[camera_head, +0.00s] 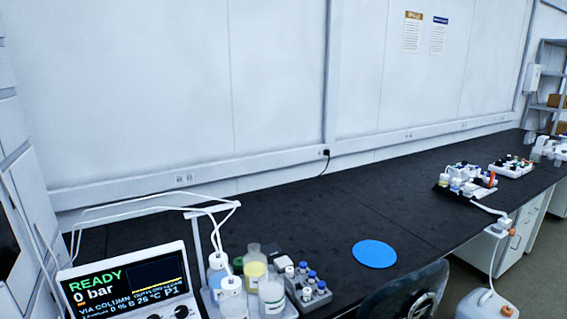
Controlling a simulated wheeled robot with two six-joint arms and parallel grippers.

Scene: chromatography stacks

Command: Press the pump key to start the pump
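The instrument's display unit (130,287) stands at the lower left, cut off by the bottom edge. Small dark round shapes show along the lower edge of the screen, but I cannot tell whether any is the pump key. The part of the unit below the screen is out of frame. Neither of my grippers is in view.
White tubing (150,205) arches behind the display to capped bottles (255,268) in a tray. A vial rack (308,290) stands beside them. A blue disc (374,254) lies on the black bench (330,215). A dark curved object (405,292) shows at the front edge.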

